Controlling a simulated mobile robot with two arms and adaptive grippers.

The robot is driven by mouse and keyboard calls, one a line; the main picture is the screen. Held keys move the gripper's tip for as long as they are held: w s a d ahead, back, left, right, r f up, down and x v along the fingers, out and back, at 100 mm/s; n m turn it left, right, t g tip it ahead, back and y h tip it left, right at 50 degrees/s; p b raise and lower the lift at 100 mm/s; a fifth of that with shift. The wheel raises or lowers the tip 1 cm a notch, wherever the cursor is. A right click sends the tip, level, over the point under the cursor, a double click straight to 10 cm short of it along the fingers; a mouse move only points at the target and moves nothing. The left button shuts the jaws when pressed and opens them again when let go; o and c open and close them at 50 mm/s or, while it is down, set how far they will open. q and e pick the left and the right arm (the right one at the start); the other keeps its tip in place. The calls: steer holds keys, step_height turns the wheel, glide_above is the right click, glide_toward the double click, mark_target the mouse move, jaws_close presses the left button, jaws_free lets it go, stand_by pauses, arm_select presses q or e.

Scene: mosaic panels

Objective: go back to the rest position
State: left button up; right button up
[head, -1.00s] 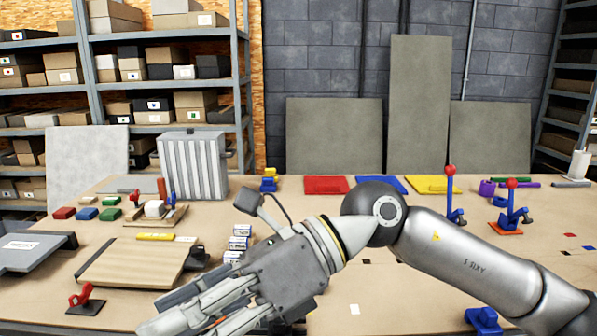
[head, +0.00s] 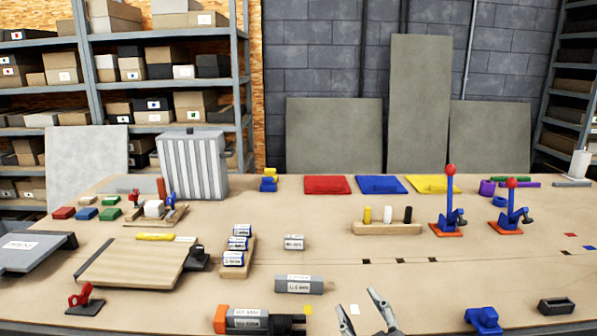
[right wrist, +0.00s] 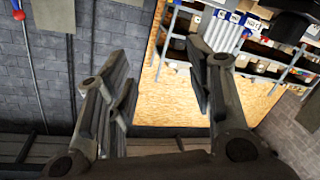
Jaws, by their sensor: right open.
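My right gripper (head: 362,311) shows at the bottom edge of the head view, low in front of the table (head: 400,285). Its two fingers are apart with nothing between them. In the right wrist view the same gripper (right wrist: 165,85) is spread open and empty, with the wall and shelving behind it. My left gripper and arm do not show in either view.
Near the front edge lie an orange-ended grey cylinder (head: 255,320), a blue block (head: 484,320) and a dark tray (head: 556,306). A wooden peg holder (head: 387,229) and two red-topped levers (head: 450,200) stand behind. The table's middle right is mostly clear.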

steer(key=s+d+f+m+g+h, duration=0.1)
steer(key=s+d+f+g, duration=0.15)
steer(key=f, duration=0.25)
steer(key=s+d+f+m+g+h, duration=0.1)
steer(key=s+f+g, duration=0.1)
steer(key=s+f, duration=0.3)
steer(key=s+d+f+m+g, duration=0.2)
steer(key=s+f+g, duration=0.1)
steer(key=f, duration=0.3)
steer(key=s+d+f+m+g, duration=0.1)
steer(key=s+d+f+g, duration=0.15)
steer(key=s+f, duration=0.4)
steer(key=s+d+f+m+g, duration=0.1)
steer(key=s+f+g, duration=0.25)
steer(key=s, duration=0.65)
step_height(320, 180, down, 28)
steer(key=g+b, duration=0.1)
steer(key=b, duration=0.2)
steer(key=s+d+f+n+g+h+b, duration=0.1)
steer(key=s+d+f+b, duration=0.1)
steer(key=s+f, duration=1.5)
step_height(320, 180, down, 2)
steer(key=shift+s+d+f+b, duration=0.1)
steer(key=shift+s+d+b, duration=0.05)
steer(key=shift+d+b, duration=0.25)
